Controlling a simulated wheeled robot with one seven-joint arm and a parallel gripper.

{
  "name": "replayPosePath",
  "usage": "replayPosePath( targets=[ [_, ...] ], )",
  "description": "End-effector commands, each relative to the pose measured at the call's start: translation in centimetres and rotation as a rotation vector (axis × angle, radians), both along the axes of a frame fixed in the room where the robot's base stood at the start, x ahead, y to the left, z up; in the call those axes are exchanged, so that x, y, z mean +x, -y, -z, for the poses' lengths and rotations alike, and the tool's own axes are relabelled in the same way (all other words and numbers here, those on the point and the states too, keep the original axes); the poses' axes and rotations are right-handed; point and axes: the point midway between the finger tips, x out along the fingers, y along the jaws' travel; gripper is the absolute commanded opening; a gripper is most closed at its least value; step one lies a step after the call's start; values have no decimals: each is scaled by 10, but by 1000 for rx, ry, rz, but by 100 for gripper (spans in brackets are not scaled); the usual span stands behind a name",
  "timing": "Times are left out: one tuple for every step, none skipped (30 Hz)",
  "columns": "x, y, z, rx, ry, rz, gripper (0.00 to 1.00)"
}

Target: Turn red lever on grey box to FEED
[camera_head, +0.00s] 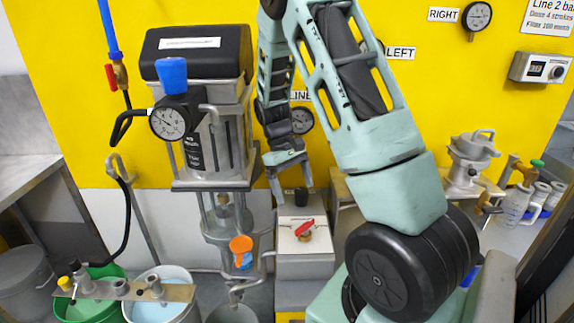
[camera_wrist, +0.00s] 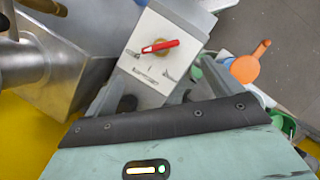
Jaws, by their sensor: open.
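The grey box (camera_head: 290,265) stands low in the middle of the head view. The red lever (camera_head: 305,228) sits on a brass fitting on its pale top plate and lies at a slant. In the wrist view the red lever (camera_wrist: 160,46) points left toward a small printed mark on the grey box (camera_wrist: 140,82); the lettering is too small to read. My gripper (camera_head: 292,190) is open and empty, above the box's back end and apart from the lever. In the wrist view my gripper's fingers (camera_wrist: 147,92) straddle the near end of the box, short of the lever.
A metal agitator with a black top (camera_head: 197,52) and a gauge (camera_head: 172,118) stands left of the box. Green (camera_head: 92,310) and white (camera_head: 185,312) buckets stand at lower left. The yellow wall (camera_head: 60,90) is behind.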

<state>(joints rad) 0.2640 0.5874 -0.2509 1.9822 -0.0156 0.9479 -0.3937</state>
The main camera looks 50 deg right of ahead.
Motion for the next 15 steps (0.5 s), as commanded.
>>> replayPosePath(
  targets=[
    [6, 1, -10, -3, 7, -1, 91],
    [8, 1, -16, -2, 6, -1, 91],
    [11, 2, -24, -2, 5, -1, 91],
    [14, 2, -30, -2, 6, -1, 91],
    [16, 2, -35, -2, 5, -1, 91],
    [17, 2, -41, -2, 4, -1, 91],
    [20, 2, -45, -2, 4, -1, 91],
    [21, 2, -49, -2, 4, -1, 91],
    [23, 3, -54, -2, 3, -1, 91],
    [24, 3, -57, -2, 2, -1, 91],
    [25, 3, -59, -1, 2, 0, 91],
    [26, 3, -62, -2, 2, -1, 91],
    [26, 3, -63, -1, 1, 0, 91],
    [27, 3, -65, -1, 1, 0, 91],
    [27, 3, -66, -1, 0, 0, 91]
  ],
)
